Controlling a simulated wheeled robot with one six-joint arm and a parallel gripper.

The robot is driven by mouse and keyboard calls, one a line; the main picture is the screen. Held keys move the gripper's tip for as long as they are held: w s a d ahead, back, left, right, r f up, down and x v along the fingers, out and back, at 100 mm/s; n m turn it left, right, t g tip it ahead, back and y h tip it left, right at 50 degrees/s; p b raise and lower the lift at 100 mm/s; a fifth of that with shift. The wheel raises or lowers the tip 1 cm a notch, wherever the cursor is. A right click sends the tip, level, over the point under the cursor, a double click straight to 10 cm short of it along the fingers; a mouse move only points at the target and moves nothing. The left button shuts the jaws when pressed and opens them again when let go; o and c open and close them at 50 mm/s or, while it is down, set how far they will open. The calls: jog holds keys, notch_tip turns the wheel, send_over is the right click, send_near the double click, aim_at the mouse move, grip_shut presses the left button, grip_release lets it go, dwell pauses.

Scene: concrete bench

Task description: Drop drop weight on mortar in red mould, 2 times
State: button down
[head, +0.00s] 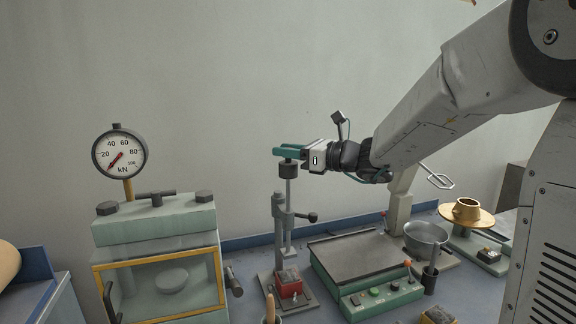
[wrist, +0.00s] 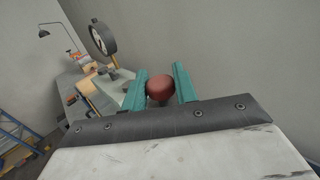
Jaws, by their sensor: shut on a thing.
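The drop weight (head: 289,172) is a dark cylinder high on the upright rod of a grey stand (head: 281,228). My gripper (head: 287,150) has its teal fingers at the top of the weight. In the wrist view the fingers (wrist: 159,90) stand on both sides of a reddish-brown round knob (wrist: 159,87) and are shut on it. The red mould (head: 290,290) sits on the stand's base, below the weight and well apart from it. Grey material, seemingly the mortar (head: 289,276), shows at the mould's top.
A press with a kN dial (head: 120,152) stands at the left. A green machine with a flat plate (head: 352,258) is right of the stand. A metal bowl (head: 426,240) and a brass ring on a round table (head: 467,212) are farther right. A side handle (head: 312,217) projects from the stand.

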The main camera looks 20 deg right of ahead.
jog(key=shift+r, duration=0.35)
jog(key=c, duration=1.1)
grip_release()
jog(key=shift+d+f, duration=0.1)
jog(key=shift+d, duration=0.05)
jog(key=v, duration=0.7)
jog(key=shift+s+d, duration=0.2)
jog(key=shift+s, duration=0.15)
